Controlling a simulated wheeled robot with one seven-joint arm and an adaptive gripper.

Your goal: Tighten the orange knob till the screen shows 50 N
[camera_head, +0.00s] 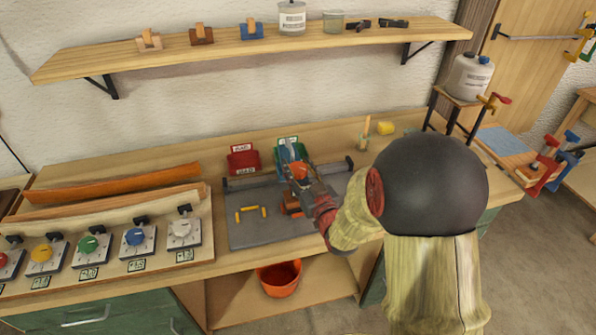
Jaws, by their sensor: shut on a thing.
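A row of dial stations with small screens stands at the left of the bench: red knob (5,261), yellow knob (41,252), green knob (88,244), blue knob (134,237) and white knob (181,228). The screen digits are too small to read surely. None of these knobs is clearly orange. My gripper (298,174) is away to their right, above the grey mat (262,229). It is shut on a small orange piece (299,170), partly hidden by the fingers; I cannot tell whether it is a knob. Another orange part (291,208) shows below it.
Bent laths (115,183) lie behind the stations. A yellow-handled piece (251,213) lies on the mat. An orange bucket (279,278) is on the lower shelf. My arm hides the bench's right part.

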